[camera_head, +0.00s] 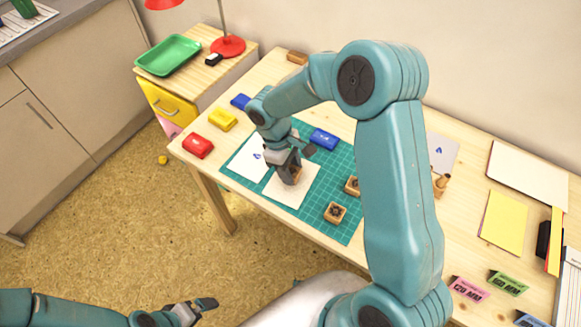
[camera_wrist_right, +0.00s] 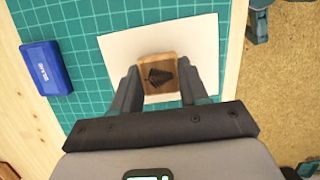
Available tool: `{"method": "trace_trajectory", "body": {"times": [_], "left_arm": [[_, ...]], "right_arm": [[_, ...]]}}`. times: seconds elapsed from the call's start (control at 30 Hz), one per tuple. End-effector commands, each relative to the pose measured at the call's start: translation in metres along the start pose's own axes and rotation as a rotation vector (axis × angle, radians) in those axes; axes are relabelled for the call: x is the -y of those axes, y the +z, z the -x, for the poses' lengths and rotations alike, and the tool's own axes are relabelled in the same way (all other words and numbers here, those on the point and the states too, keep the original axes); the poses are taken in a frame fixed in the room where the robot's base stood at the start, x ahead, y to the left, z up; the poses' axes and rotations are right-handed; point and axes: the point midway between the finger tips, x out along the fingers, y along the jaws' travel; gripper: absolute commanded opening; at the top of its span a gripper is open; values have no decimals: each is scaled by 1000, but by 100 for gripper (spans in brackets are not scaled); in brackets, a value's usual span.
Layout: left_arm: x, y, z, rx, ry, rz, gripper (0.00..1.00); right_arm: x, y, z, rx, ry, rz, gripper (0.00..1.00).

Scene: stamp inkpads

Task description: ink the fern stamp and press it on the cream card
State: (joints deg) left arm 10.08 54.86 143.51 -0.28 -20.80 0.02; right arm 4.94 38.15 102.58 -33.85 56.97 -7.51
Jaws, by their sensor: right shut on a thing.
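My right gripper (camera_head: 291,172) is shut on a small wooden stamp (camera_wrist_right: 158,76) with a dark leaf-like picture on its top; I take it for the fern stamp. In the right wrist view the two fingers (camera_wrist_right: 160,90) grip its sides. The stamp is over the cream card (camera_head: 288,196), which also shows in the right wrist view (camera_wrist_right: 195,45). I cannot tell whether its underside touches the card or bears ink. The part of the card under the stamp is hidden. My left gripper (camera_head: 196,308) is low at the bottom, away from the table; its opening is unclear.
A blue inkpad (camera_head: 323,139) lies on the green mat (camera_head: 316,220). Red (camera_head: 198,146), yellow (camera_head: 222,119) and blue (camera_head: 240,101) pads are along the left. Two wooden stamps (camera_head: 336,213) (camera_head: 352,186) stand right.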

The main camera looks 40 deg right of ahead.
Motion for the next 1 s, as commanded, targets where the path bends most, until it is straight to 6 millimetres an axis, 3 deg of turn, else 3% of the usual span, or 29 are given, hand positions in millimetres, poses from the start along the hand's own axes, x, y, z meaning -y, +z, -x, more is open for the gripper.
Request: {"method": "trace_trajectory", "body": {"times": [1.0], "left_arm": [[3, 0, -8, 0, 0, 0, 100]], "right_arm": [[0, -3, -10, 0, 0, 0, 22]]}}
